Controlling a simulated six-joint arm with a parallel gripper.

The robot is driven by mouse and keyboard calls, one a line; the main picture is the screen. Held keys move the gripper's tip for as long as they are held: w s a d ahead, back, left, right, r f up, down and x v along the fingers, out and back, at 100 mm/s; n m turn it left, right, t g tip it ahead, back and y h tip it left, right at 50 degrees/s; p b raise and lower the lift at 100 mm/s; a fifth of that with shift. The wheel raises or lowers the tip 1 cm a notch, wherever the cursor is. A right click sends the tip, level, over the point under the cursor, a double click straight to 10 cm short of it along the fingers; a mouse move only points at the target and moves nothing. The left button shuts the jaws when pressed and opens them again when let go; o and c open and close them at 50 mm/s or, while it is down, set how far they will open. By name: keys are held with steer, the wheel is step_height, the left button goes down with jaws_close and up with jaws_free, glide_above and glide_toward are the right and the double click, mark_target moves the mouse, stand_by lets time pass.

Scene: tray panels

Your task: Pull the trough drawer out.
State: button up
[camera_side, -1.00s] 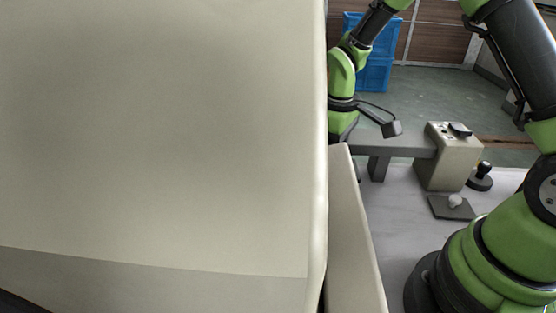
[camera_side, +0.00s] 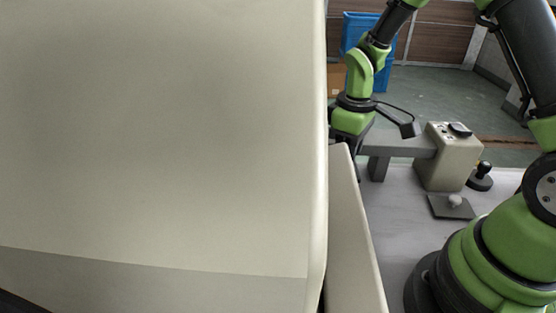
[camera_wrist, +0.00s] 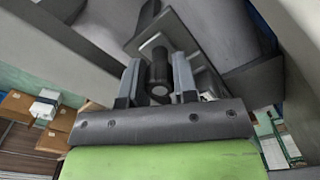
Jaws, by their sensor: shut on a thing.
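My gripper (camera_wrist: 158,78) is shut on a dark, round-ended handle (camera_wrist: 159,74), with one finger on each side of it. A flat grey plate (camera_wrist: 188,50) lies just behind the handle, in front of a larger grey curved body. I take the handle as the trough drawer's, but the drawer's outline cannot be made out. In the side view, my gripper (camera_side: 357,165) is only partly seen beside a big beige housing, and the handle is hidden there.
The beige housing (camera_side: 160,140) fills the left of the side view. A narrow beige panel (camera_side: 350,235) stands beside it. A box with switches (camera_side: 452,155), a black knob (camera_side: 480,177) and a small plate (camera_side: 452,207) sit on the grey bench, right of my gripper.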

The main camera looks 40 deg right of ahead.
steer(key=shift+s+d, duration=1.4)
steer(key=shift+d, duration=0.05)
steer(key=o, duration=0.6)
steer(key=shift+o, duration=0.2)
step_height(320, 180, up, 7)
steer(key=s+a+r+m+t+y, duration=0.2)
steer(key=s+a+r+m+t, duration=0.5)
steer(key=s+a+r, duration=0.4)
steer(key=shift+v, duration=1)
